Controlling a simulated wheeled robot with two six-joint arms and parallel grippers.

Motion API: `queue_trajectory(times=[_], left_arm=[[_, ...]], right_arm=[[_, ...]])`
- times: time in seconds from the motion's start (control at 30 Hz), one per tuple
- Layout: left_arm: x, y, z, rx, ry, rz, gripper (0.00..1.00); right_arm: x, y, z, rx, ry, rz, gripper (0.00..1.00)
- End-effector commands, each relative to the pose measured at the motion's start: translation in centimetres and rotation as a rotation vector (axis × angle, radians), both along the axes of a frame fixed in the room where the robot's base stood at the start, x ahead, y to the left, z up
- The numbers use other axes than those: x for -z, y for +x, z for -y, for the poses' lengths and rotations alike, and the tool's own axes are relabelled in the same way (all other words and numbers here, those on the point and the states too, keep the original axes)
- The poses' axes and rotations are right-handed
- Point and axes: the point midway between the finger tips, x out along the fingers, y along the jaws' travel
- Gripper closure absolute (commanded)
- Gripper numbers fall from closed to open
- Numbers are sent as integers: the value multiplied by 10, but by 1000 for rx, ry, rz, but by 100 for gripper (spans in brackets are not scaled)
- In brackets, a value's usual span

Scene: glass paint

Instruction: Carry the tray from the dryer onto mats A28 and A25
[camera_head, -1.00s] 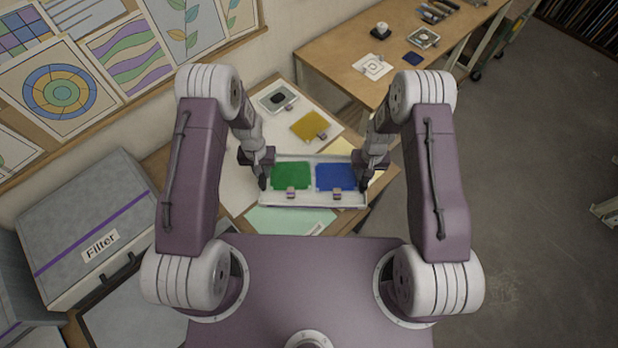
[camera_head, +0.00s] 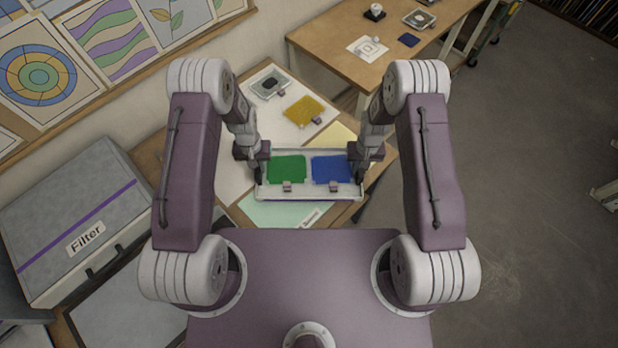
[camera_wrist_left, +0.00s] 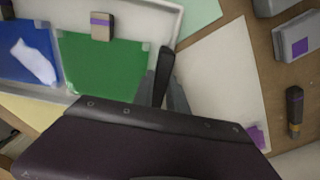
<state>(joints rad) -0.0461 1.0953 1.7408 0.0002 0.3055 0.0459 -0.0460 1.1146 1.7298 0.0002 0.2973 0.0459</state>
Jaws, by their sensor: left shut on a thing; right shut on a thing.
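A white tray (camera_head: 310,191) is held between my two grippers in front of my body, over the worktable. It carries a green panel (camera_head: 287,169) on the left and a blue panel (camera_head: 331,169) on the right, each with a small clip block at its front edge. My left gripper (camera_head: 263,176) is shut on the tray's left end. My right gripper (camera_head: 359,172) is shut on its right end. The left wrist view shows the tray's rim (camera_wrist_left: 166,20), the green panel (camera_wrist_left: 105,68) and the blue panel (camera_wrist_left: 25,55), which bears a white glare. Mat labels are unreadable.
A pale green mat (camera_head: 270,214) lies in front of the tray and a yellow mat (camera_head: 336,134) behind it. A yellow piece (camera_head: 304,110) and a dark piece (camera_head: 268,84) lie farther back. A grey "Filter" box (camera_head: 75,215) stands left. Open floor is right.

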Motion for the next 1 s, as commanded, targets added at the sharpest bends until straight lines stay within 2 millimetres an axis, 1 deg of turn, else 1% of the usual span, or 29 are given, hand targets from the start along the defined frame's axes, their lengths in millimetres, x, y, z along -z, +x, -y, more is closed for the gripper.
queue_trajectory(times=[0.03,0.1,0.37,0.47,0.57,0.7,0.8,0.9,1.0], left_arm=[[3,0,0,0,0,1,76],[1,0,0,0,0,0,60],[1,0,0,0,0,0,60],[-5,1,0,0,0,2,60],[-24,2,0,0,0,5,60],[-62,2,0,0,0,6,60],[-86,1,0,0,0,5,60],[-104,1,0,0,0,4,60],[-114,0,0,0,0,2,60]], right_arm=[[3,0,0,0,0,1,76],[1,0,0,0,0,0,60],[1,0,0,0,0,0,60],[1,0,0,0,0,0,60],[1,0,0,0,0,0,60],[1,0,0,0,0,0,60],[1,0,0,0,0,0,60],[1,0,0,0,0,0,60],[1,0,0,0,0,0,60]])
